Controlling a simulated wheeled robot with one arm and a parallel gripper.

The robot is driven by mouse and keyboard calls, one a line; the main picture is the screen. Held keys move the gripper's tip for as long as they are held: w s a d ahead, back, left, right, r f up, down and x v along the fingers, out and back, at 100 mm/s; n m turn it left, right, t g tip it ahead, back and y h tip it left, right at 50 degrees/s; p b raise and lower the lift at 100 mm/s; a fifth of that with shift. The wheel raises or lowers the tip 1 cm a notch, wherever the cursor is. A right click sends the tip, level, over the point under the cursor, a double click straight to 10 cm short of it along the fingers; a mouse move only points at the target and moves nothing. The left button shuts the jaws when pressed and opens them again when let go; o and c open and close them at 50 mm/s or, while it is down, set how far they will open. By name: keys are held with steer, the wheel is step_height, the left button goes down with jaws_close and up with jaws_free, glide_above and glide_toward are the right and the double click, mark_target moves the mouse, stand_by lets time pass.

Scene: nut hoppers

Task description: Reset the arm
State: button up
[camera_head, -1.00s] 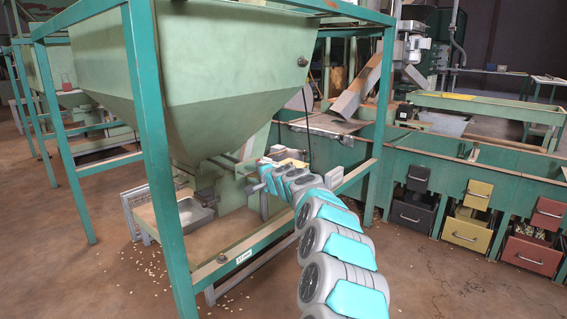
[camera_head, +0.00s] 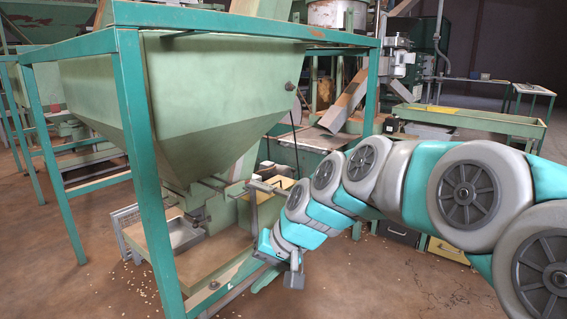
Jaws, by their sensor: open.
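My arm (camera_head: 470,195) reaches in from the right as a chain of grey and teal joints and bends down at its far end. My gripper (camera_head: 288,274) is at that far end, low beside the front rail of the teal hopper frame. It is small and partly turned away; its jaws are open and I see nothing held in them. The green hopper (camera_head: 190,95) stands left of the arm. A grey lever (camera_head: 268,188) below the hopper's outlet is just left of the arm's joints and looks apart from the gripper.
The teal frame (camera_head: 146,170) surrounds the hopper, with its front rail close to the gripper. A metal tray (camera_head: 183,236) is under the outlet. Drawers (camera_head: 398,233) stand partly behind the arm. Pale nuts are scattered on the floor (camera_head: 80,285); the front right floor is clear.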

steer(key=s+d+f+g+h+p, duration=0.1)
steer(key=s+d+f+h, duration=0.2)
steer(key=s+d, duration=0.7)
steer(key=s+d+f+g+h+p, duration=0.2)
steer(key=s+d+f+h, duration=0.1)
steer(key=s+d, duration=0.8)
steer(key=s, duration=0.5)
steer(key=shift+s+d+f+m+g+h, duration=0.15)
steer(key=shift+s+d+m+g+h, duration=0.15)
steer(key=shift+m, duration=0.1)
steer(key=shift+w+a, duration=0.1)
steer(key=shift+a, duration=0.05)
